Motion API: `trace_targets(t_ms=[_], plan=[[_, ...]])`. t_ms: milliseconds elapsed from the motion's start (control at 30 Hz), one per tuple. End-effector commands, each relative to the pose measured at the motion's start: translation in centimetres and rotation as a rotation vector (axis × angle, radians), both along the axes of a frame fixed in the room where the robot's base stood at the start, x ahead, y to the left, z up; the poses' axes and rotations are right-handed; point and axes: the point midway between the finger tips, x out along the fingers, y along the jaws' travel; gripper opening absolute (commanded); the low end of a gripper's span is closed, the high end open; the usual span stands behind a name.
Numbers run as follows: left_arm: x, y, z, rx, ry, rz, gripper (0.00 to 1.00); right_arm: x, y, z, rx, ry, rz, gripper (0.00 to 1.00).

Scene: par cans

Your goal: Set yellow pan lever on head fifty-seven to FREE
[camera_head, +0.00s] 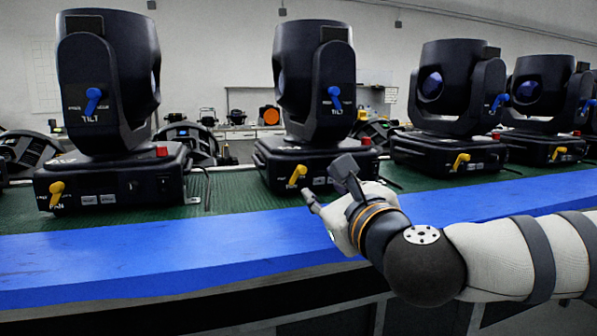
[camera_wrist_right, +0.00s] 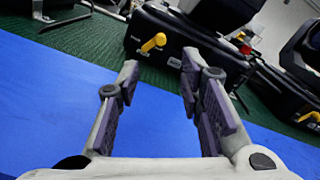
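Several black moving-head lights stand in a row, each with a yellow pan lever on its base and a blue tilt lever on its head. I can read no head numbers, so I cannot tell which is fifty-seven. My right gripper (camera_head: 327,187) is open and empty in front of the second light (camera_head: 314,80), just right of its yellow pan lever (camera_head: 297,175). In the right wrist view this lever (camera_wrist_right: 153,43) shows beyond and between the spread fingers (camera_wrist_right: 159,78), apart from them. It leans up to the right. My left gripper is not in view.
The lights stand on a green mat (camera_head: 235,192) behind a blue table edge (camera_head: 150,250). Neighbouring lights stand at left (camera_head: 108,85) and right (camera_head: 455,90), with their own yellow levers (camera_head: 56,193). The blue strip is clear.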

Motion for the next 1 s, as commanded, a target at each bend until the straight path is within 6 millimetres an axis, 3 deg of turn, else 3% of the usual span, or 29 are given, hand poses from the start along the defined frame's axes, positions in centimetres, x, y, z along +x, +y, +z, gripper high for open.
trace_targets(t_ms=[200, 400, 600, 833, 1000], plan=[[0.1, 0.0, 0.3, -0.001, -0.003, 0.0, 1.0, 5.2, 1.7, 0.1, -0.001, -0.002, -0.001, 0.34], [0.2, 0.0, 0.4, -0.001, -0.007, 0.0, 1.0, 9.1, 3.0, 0.0, -0.002, -0.001, 0.0, 0.34], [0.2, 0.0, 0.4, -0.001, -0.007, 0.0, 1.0, 10.5, 3.4, -0.1, -0.002, 0.0, 0.001, 0.34], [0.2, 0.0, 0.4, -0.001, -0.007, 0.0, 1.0, 10.6, 3.5, -0.1, -0.002, 0.0, 0.001, 0.34], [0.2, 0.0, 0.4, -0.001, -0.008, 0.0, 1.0, 10.6, 3.5, -0.1, -0.002, 0.0, 0.001, 0.0]])
